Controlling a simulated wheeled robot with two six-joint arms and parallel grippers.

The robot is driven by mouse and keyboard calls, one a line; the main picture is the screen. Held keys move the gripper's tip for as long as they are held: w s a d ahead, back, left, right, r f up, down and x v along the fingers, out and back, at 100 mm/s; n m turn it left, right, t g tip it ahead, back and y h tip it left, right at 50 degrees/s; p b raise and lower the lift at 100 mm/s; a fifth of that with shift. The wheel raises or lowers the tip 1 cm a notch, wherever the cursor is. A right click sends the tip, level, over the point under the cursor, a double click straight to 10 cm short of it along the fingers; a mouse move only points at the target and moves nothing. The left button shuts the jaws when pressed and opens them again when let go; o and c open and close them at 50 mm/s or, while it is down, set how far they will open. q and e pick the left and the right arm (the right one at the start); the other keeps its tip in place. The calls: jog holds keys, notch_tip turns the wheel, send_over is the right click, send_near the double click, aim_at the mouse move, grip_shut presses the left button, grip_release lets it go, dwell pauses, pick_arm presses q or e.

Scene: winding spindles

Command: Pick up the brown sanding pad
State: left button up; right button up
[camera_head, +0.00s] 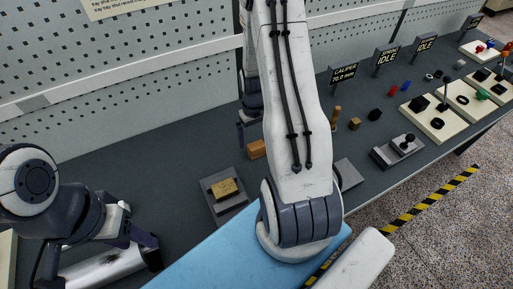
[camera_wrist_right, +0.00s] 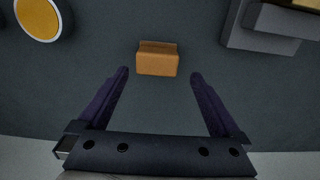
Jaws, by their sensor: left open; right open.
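The brown sanding pad (camera_head: 256,149), a small orange-brown block, lies on the dark bench just left of my right arm. In the right wrist view the pad (camera_wrist_right: 157,62) shows between and slightly beyond the fingertips, with bench visible on both sides. My right gripper (camera_wrist_right: 160,74) is open and empty, its fingers not touching the pad. In the head view the right gripper (camera_head: 249,126) is partly hidden behind my arm, near the perforated wall, close to the pad. My left gripper (camera_head: 148,248) is open and empty at the lower left.
A grey fixture (camera_head: 212,200) holding a tan block (camera_head: 224,188) stands nearer than the pad. A round yellow-faced item (camera_wrist_right: 38,18) is in the wrist view. A grey device (camera_head: 396,150) and several small parts lie to the right. The perforated wall (camera_head: 130,90) bounds the bench behind.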

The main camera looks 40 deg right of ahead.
aim_at(256, 144)
jog(key=shift+s+f, duration=0.1)
jog(key=shift+f, duration=0.25)
jog(key=f+p, duration=0.1)
jog(key=f, duration=0.2)
jog(key=shift+s+d+f+p, duration=0.1)
jog(key=shift+s+d+p, duration=0.1)
jog(key=shift+p, duration=0.15)
jog(key=shift+f, duration=0.55)
jog(key=c, duration=1.3)
jog(key=shift+r, duration=0.1)
jog(key=shift+w+r, duration=0.1)
jog(key=shift+r, duration=0.4)
jog(key=r, duration=0.1)
jog(key=s+r+b, duration=0.1)
jog(key=r+b, duration=0.1)
jog(key=shift+s+d+r, duration=0.15)
jog(key=shift+d+r, duration=0.1)
jog(key=s+d+r+b, duration=0.2)
jog(key=s+d+r, duration=0.2)
jog(key=s, duration=0.5)
notch_tip(256, 144, up, 2)
jog(key=shift+s+r, duration=0.2)
jog(key=shift+s, duration=0.1)
